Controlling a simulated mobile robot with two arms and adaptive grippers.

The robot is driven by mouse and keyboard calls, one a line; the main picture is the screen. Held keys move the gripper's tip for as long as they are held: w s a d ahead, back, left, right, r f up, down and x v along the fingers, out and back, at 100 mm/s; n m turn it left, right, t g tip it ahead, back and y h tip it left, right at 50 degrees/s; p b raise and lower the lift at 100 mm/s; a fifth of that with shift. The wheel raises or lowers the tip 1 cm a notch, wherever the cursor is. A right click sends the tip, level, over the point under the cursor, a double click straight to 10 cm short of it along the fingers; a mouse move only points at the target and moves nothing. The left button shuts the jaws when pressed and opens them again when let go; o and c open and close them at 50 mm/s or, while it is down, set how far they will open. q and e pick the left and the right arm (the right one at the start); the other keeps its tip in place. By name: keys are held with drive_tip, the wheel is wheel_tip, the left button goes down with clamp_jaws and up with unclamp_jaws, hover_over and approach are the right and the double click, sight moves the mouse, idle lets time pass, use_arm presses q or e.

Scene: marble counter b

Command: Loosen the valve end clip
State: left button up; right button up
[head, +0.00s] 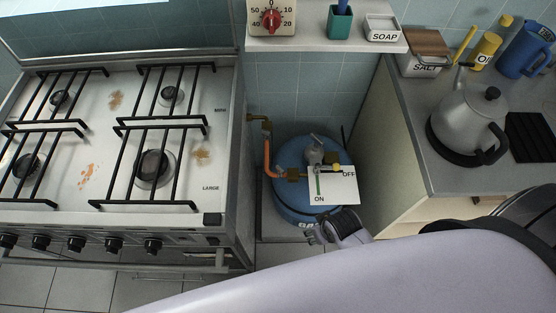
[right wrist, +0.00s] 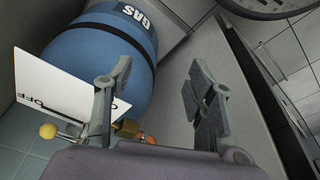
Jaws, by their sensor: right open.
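The blue gas cylinder (head: 284,205) stands in the gap between stove and counter, with its valve (head: 316,155) on top. An orange hose (head: 267,150) runs down from a brass pipe by the stove to a brass fitting (head: 296,175) at the valve. The valve end clip is too small to tell apart there. My right gripper (head: 335,228) is open and empty, in front of the cylinder, below the ON/OFF card. In the right wrist view its fingers (right wrist: 158,95) are spread; the brass fitting (right wrist: 128,128) and orange hose end (right wrist: 150,139) show low between them. My left gripper is out of view.
The white ON/OFF card (head: 335,186) covers part of the cylinder top, beside a yellow knob (head: 336,167). The stove (head: 105,150) bounds the gap at left, the counter (head: 430,185) with a kettle (head: 468,120) at right. A shelf (head: 325,43) overhangs behind.

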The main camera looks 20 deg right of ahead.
wheel_tip(320, 180, up, 10)
drive_tip(key=w+a+r+p, duration=0.1)
drive_tip(key=w+p, duration=0.1)
drive_tip(key=w, duration=0.1)
wheel_tip(320, 180, up, 7)
drive_tip(key=m+g, duration=0.3)
drive_tip(key=m, duration=1.2)
hover_over(280, 167)
use_arm(q)
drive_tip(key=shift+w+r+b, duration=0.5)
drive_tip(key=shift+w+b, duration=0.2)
drive_tip(key=shift+b, duration=0.1)
use_arm(e)
wheel_tip(280, 167, down, 17)
drive_tip(key=shift+s, duration=0.1)
drive_tip(key=shift+c, duration=0.6)
drive_tip(key=c, duration=1)
drive_tip(key=shift+c, duration=0.2)
